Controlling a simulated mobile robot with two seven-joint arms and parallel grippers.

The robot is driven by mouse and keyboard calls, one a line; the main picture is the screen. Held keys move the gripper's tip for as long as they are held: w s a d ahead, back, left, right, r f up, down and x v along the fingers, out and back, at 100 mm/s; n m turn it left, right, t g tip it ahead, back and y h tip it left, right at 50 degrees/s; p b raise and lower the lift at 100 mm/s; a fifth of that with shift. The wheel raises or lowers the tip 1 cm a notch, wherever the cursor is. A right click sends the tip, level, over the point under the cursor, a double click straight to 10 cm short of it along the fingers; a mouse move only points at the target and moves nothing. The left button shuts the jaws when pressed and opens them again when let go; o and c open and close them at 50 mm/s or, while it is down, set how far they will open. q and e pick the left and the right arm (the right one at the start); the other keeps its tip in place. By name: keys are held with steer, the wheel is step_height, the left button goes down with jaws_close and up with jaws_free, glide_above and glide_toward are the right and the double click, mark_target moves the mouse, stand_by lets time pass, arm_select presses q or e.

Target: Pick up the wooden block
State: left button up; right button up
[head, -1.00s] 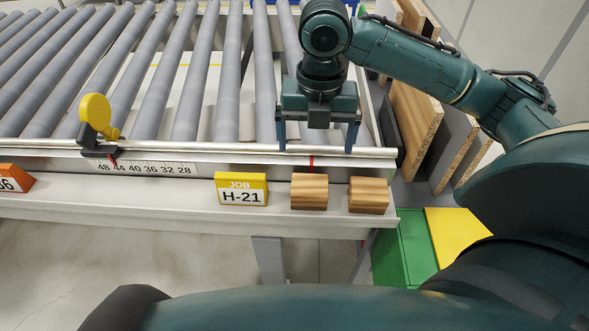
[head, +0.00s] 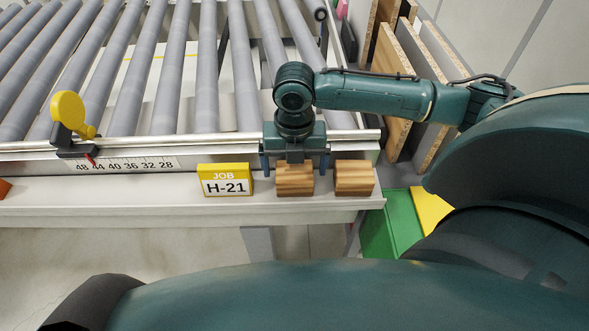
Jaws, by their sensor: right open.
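Two striped wooden blocks sit side by side on the pale front ledge of the roller conveyor. The left wooden block (head: 295,181) is just right of the yellow job sign, and the right wooden block (head: 354,178) is near the ledge's right end. My right gripper (head: 294,170) is open above the left block, fingers pointing down. One finger shows at the block's left and the other at its right, near the gap between the blocks. The gripper body hides the block's back edge. I cannot tell whether the fingers touch it. My left gripper is not in view.
The yellow and white job sign (head: 225,180) reads H-21 and stands close left of the left block. A ruler strip (head: 125,164) and a yellow stop (head: 68,106) are further left. Rollers (head: 190,70) lie behind. Boards (head: 405,95) and a green bin (head: 388,225) are at the right.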

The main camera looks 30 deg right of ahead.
steer(key=shift+f, duration=0.35)
steer(key=shift+c, duration=0.2)
steer(key=c, duration=1.1)
steer(key=shift+r, duration=0.1)
